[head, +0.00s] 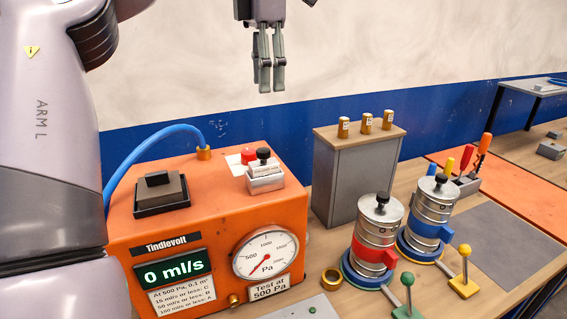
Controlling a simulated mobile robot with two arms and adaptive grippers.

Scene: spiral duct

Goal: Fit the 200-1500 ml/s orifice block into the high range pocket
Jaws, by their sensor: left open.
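The orange Tindlevolt test box (210,222) stands at the left front of the bench. The labels on these blocks are too small to read, so I cannot tell which one is the 200-1500 ml/s block or which place is the high range pocket. My left gripper (269,82) is open and empty, fingers down, high above and behind the box.
A blue hose (150,140) arches behind the box. A grey cabinet (350,180) with several brass plugs stands right of it. Red-banded (372,250) and blue-banded (427,222) canisters and small levers (405,295) crowd the right front. A grey mat (505,235) is clear.

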